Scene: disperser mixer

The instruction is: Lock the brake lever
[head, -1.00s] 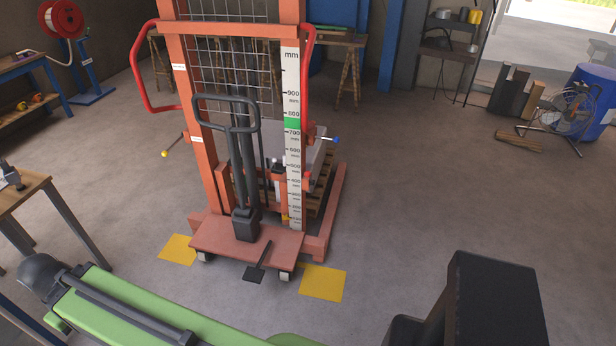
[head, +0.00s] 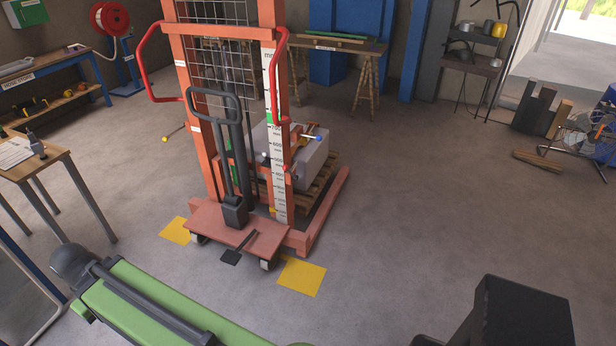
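An orange pallet stacker (head: 205,130) stands left of centre in the head view, with a black pump handle (head: 215,105) on its front. A black foot pedal (head: 238,250) on a thin bar sticks out low at the front of its base, between the front wheels. It may be the brake lever; no label on it can be read. Small levers with a yellow knob (head: 166,139) and a blue knob (head: 318,138) show at either side of the mast. My green arm crosses the lower left, well short of the stacker. My gripper is not in view.
Yellow floor marks (head: 301,277) lie beside the stacker's base. A grey block (head: 311,165) on a wooden pallet sits behind the mast. A wooden table (head: 50,160) stands at the left. The floor to the right of the stacker is open.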

